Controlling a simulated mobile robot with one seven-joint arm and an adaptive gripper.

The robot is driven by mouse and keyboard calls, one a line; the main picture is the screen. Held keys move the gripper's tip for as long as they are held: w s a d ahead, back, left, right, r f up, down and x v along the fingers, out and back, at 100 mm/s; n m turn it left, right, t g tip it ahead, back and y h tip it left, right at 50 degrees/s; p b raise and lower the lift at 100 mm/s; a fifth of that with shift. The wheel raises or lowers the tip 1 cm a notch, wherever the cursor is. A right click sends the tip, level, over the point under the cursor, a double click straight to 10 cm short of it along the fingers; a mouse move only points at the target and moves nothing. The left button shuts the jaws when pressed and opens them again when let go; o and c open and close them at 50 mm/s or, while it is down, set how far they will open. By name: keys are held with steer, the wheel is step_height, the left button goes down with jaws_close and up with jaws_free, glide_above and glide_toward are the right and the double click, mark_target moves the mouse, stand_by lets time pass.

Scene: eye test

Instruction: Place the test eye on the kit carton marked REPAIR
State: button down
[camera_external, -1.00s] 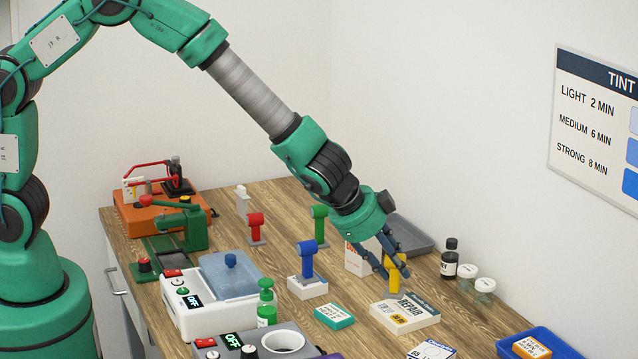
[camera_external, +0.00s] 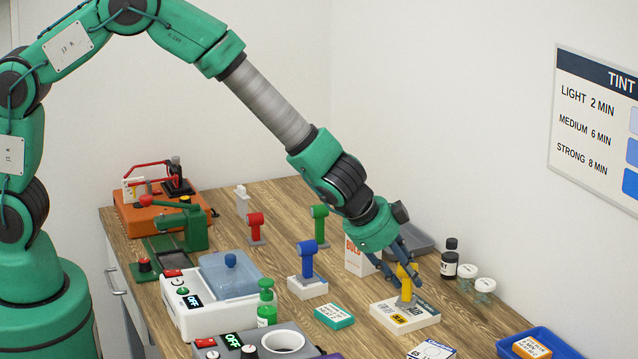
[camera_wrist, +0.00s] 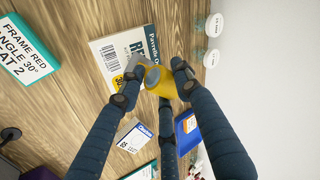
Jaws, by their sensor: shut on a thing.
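The kit carton marked REPAIR (camera_external: 378,308) lies flat on the bench, white with yellow and dark print. The wrist view shows part of the carton (camera_wrist: 108,48) under the fingers. My gripper (camera_external: 402,272) is shut on a yellow test eye (camera_external: 406,284), whose grey base (camera_external: 404,303) points down over the carton's top. The base looks at or just above the carton; I cannot tell if they touch. In the wrist view, three dark fingers close around the yellow test eye (camera_wrist: 161,82).
A blue stand on a white block (camera_external: 307,262), a red stand (camera_external: 255,228) and a green stand (camera_external: 319,225) stand to the left. A teal box (camera_external: 334,316) lies left of the carton. A dark bottle (camera_external: 449,262) and lidded jars stand right. A white-red box stands behind.

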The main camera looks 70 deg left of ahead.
steer(key=shift+f, duration=0.65)
steer(key=shift+f, duration=0.1)
steer(key=c, duration=1.2)
jaws_free()
steer(key=p+v, duration=0.1)
steer(key=v, duration=1.1)
steer(key=shift+a, duration=0.1)
